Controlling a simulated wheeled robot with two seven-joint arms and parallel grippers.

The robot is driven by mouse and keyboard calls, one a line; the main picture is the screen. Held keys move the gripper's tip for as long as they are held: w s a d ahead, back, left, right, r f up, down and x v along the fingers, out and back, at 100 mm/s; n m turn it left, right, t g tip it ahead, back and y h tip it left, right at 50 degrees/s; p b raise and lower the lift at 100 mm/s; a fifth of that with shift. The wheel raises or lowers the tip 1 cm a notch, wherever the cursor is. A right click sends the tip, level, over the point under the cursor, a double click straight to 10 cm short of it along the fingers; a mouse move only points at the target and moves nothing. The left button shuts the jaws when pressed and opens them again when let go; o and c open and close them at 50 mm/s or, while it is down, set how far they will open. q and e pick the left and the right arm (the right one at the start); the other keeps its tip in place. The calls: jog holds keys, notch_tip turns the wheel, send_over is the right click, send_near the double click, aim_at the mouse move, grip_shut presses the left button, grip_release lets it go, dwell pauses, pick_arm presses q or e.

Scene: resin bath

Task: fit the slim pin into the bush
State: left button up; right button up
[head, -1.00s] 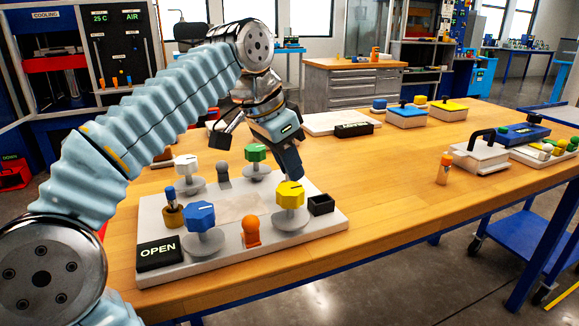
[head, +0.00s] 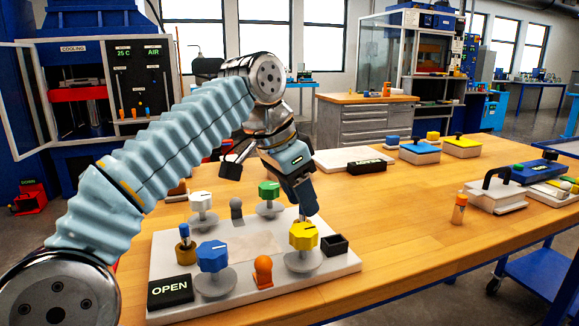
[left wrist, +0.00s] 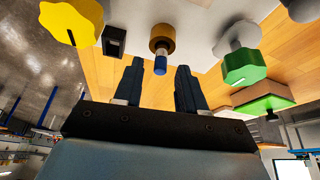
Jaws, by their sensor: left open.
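A slim blue-topped pin stands upright in a brass collar (head: 184,257) at the left of the pale board (head: 245,240). In the left wrist view, another blue-topped pin (left wrist: 160,66) points toward my fingers from a brass ring (left wrist: 162,37), between the black box and the green knob. My gripper hides that spot in the head view. I cannot tell which collar is the task's bush. My left gripper (head: 303,203) is open and empty, pointing down over the board's far side, behind the yellow knob. It also shows in the left wrist view (left wrist: 158,82). My right gripper is out of view.
The board carries yellow (head: 303,236), blue (head: 212,256), green (head: 268,190) and white (head: 201,201) knobs, an orange peg (head: 263,271), a small black box (head: 334,245) and an OPEN sign (head: 171,291).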

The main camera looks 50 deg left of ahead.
pick_arm(q)
jog(key=d+p+v, duration=0.1)
jog(key=p+v, duration=0.1)
jog(key=v, duration=0.8)
jog(key=shift+s+a, duration=0.15)
jog(key=shift+a, duration=0.35)
